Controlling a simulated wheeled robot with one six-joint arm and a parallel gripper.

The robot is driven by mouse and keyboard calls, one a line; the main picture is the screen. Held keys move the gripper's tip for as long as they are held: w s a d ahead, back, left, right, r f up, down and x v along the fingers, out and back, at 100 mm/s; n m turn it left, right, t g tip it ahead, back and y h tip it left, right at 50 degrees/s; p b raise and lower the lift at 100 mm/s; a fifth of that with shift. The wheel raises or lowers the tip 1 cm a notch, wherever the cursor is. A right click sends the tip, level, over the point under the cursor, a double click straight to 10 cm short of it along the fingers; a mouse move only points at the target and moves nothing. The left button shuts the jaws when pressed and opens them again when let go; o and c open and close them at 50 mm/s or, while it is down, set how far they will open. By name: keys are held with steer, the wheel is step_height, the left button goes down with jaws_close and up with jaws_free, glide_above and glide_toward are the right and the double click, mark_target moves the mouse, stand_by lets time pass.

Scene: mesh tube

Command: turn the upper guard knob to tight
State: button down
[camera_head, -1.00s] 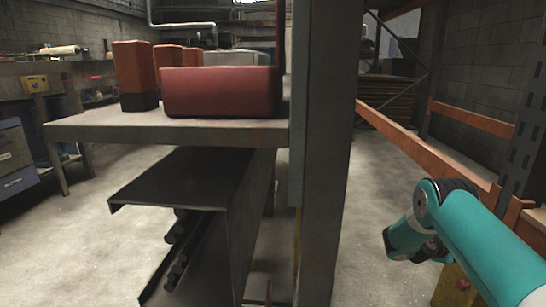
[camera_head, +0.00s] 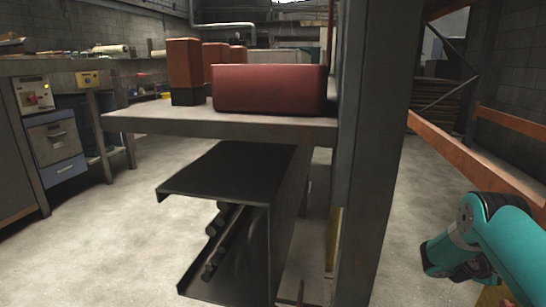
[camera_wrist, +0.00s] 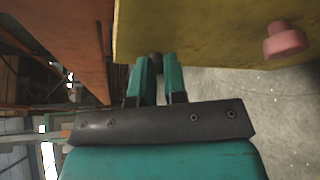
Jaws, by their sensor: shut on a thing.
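In the wrist view a yellow guard panel (camera_wrist: 210,30) fills the upper middle and right. My gripper (camera_wrist: 156,66) has its two teal fingers at the panel's lower edge, shut on a small dark round knob (camera_wrist: 155,57). The fingers cover part of this knob, and no tight or loose mark is readable. A pinkish-red knob (camera_wrist: 286,40) stands out from the panel at the right, apart from the fingers. In the head view only part of my teal arm shows at the lower right; the gripper and both knobs are out of that view.
An orange beam (camera_wrist: 75,45) runs close to the left of the fingers in the wrist view. In the head view a grey post (camera_head: 385,150) and a shelf (camera_head: 220,127) with red boxes stand left of my arm. Bare concrete floor lies around them.

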steer(key=a, duration=0.5)
steer(key=shift+w+a+f+p, duration=0.1)
steer(key=shift+w+a+p, duration=0.2)
steer(key=shift+a+p, duration=0.1)
steer(key=d+r, duration=0.1)
steer(key=d, duration=0.5)
steer(key=shift+r, duration=0.15)
stand_by(0.5)
steer(key=shift+s+d, duration=0.1)
steer(key=shift+d, duration=0.05)
steer(key=shift+s+f, duration=0.25)
steer(key=shift+f, duration=0.05)
stand_by(0.7)
steer(key=shift+s, duration=0.15)
